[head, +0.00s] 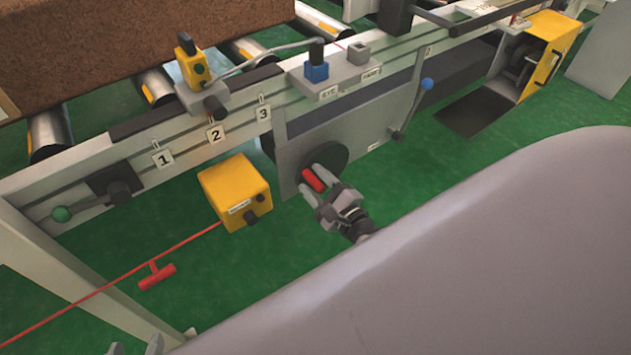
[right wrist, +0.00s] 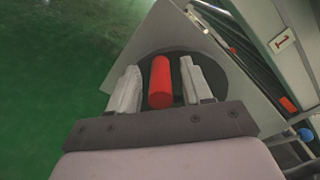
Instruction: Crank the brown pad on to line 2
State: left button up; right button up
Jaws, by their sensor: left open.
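The brown pad (head: 150,40) lies on the rollers at the upper left of the head view. Plates marked 1 (head: 163,157), 2 (head: 215,133) and 3 (head: 263,113) stand along the rail. The crank's dark disc (head: 333,157) carries a red handle (head: 313,178). My right gripper (head: 318,190) is at the handle; in the right wrist view its fingers (right wrist: 160,88) stand either side of the red handle (right wrist: 161,80), with narrow gaps showing. My left gripper (head: 136,347) is open at the bottom edge, mostly cut off.
A yellow box (head: 235,190) with a red pull cord (head: 157,275) is left of the crank. A large grey surface fills the lower right. Green floor (head: 200,275) shows below.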

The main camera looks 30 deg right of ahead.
jog(key=shift+s, duration=0.6)
jog(key=s, duration=0.3)
jog(key=s+p, duration=0.1)
jog(key=shift+s+d, duration=0.25)
jog(key=shift+s, duration=0.75)
pick_arm(q)
jog(key=shift+s+a+f, duration=0.2)
jog(key=shift+a+f, duration=0.05)
jog(key=shift+a, duration=0.05)
jog(key=shift+a, duration=0.1)
jog(key=shift+w, duration=0.1)
pick_arm(e)
jog(key=shift+d, duration=0.1)
